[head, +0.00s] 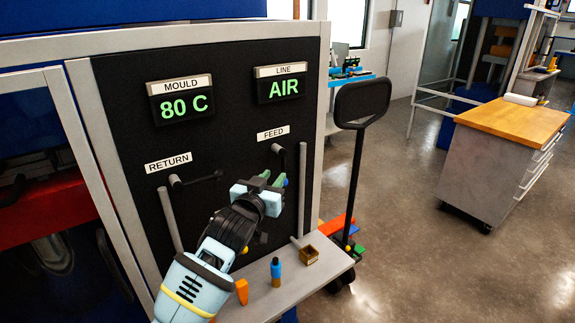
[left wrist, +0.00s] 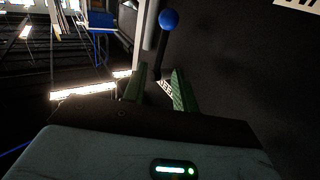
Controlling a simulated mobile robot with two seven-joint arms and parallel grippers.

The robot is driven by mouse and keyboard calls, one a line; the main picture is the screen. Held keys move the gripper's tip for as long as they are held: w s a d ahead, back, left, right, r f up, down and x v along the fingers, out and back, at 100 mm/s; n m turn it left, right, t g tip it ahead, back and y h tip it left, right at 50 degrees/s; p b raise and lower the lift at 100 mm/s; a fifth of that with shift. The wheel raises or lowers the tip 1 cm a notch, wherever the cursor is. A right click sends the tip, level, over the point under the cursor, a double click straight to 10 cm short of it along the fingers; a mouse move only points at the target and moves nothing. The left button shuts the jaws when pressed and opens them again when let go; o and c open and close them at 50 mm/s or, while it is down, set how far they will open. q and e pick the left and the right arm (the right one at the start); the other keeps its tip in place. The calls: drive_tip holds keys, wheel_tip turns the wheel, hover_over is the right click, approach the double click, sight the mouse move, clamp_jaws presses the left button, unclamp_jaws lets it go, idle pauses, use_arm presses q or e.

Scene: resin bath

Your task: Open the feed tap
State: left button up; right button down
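The feed tap (head: 277,149) is on the black panel below the FEED label (head: 273,133). Its lever runs downward from the pivot, and its blue knob (head: 284,181) shows beside my fingers. My left gripper (head: 267,181) is open at the knob, with green fingers. In the left wrist view the blue knob (left wrist: 169,18) lies above the open fingertips (left wrist: 159,76), and the dark lever runs down toward the gap between them. I cannot tell whether a finger touches the lever. My right gripper is not in view.
The return tap (head: 175,182) has its lever pointing right, near my left arm. The displays read 80 C (head: 184,107) and AIR (head: 284,87).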

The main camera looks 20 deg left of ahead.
sight(282, 167)
use_arm(q)
drive_tip(key=shift+w+d+b, duration=0.15)
drive_tip(key=shift+w, duration=1.75)
drive_tip(key=shift+w+d+b, duration=0.15)
drive_tip(key=shift+w, duration=1.75)
drive_tip(key=shift+c, duration=0.5)
clamp_jaws()
